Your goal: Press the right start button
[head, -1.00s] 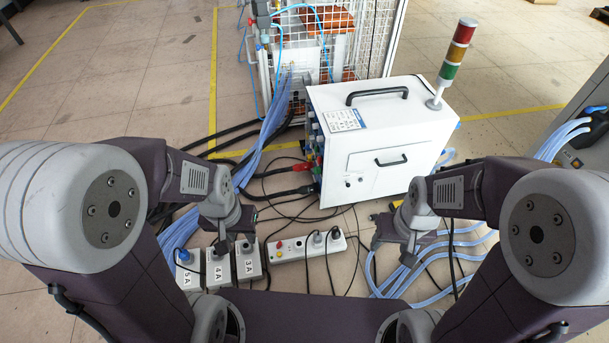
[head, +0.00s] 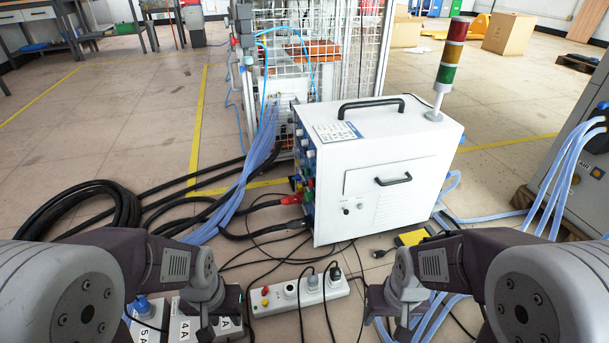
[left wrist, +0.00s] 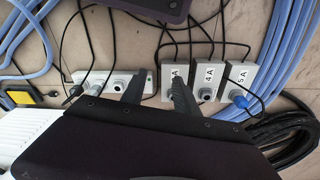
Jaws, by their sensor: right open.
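The white heater cabinet (head: 400,200) stands on the floor ahead, with two small dark round controls (head: 352,208) at the lower left of its front. Several connectors and coloured fittings (head: 304,185) line its left side. No start button can be made out clearly. My left gripper (head: 219,325) hangs low at the left, well short of the cabinet. In the left wrist view its two dark fingers (left wrist: 156,78) are apart with nothing between them. My right gripper (head: 392,318) hangs low right of the power strip, open and apart from the cabinet.
A white power strip (head: 300,295) with plugs lies between my grippers. Labelled boxes (left wrist: 207,85) stand by my left gripper. Black cables (head: 85,205) and blue hoses (head: 560,165) cross the floor. A signal tower (head: 449,72) rises from the cabinet. A wire cage (head: 345,60) stands behind.

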